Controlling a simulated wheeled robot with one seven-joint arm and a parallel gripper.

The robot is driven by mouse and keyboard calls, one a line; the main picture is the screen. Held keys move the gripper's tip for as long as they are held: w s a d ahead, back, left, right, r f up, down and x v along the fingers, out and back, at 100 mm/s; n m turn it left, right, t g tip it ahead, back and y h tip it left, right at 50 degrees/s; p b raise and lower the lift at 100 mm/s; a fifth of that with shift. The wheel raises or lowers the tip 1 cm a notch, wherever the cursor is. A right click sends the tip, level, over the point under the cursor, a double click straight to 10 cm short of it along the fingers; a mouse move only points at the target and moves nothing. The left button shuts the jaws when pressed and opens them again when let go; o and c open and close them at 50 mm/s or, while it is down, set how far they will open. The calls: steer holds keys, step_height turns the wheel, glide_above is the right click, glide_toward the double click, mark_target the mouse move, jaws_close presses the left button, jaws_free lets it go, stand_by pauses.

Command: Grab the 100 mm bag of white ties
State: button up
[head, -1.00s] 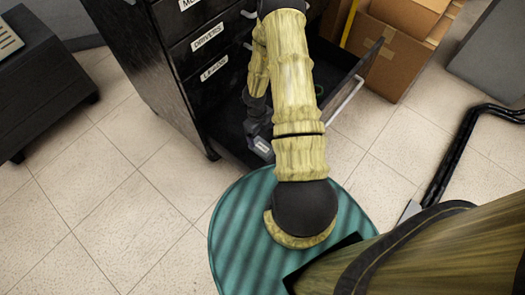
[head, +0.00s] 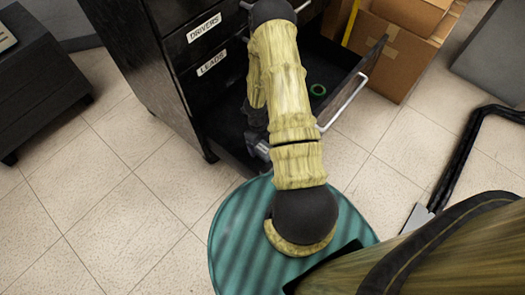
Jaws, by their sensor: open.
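I cannot make out a 100 mm bag of white ties. An open drawer (head: 342,104) extends from the lower part of the black cabinet (head: 150,60). My arm reaches over the drawer and bends down into it. My gripper (head: 258,148) is partly visible low at the drawer's near left side, mostly hidden by my arm. It is open, with nothing seen between its fingers. A green ring (head: 318,90) lies in the drawer to the right of my arm. Much of the drawer's inside is hidden behind my arm.
Labels on closed drawers read DRIVERS (head: 204,27) and LEADS (head: 211,63). Cardboard boxes (head: 385,55) stand behind the open drawer at the right. A dark unit (head: 40,85) stands at the far left. The tiled floor (head: 110,190) between is clear.

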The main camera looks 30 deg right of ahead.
mark_target(262, 148)
step_height(262, 148, down, 3)
steer(key=shift+s+f+b, duration=0.1)
steer(key=shift+s+b, duration=0.05)
steer(key=shift+b, duration=0.95)
steer(key=c, duration=1.1)
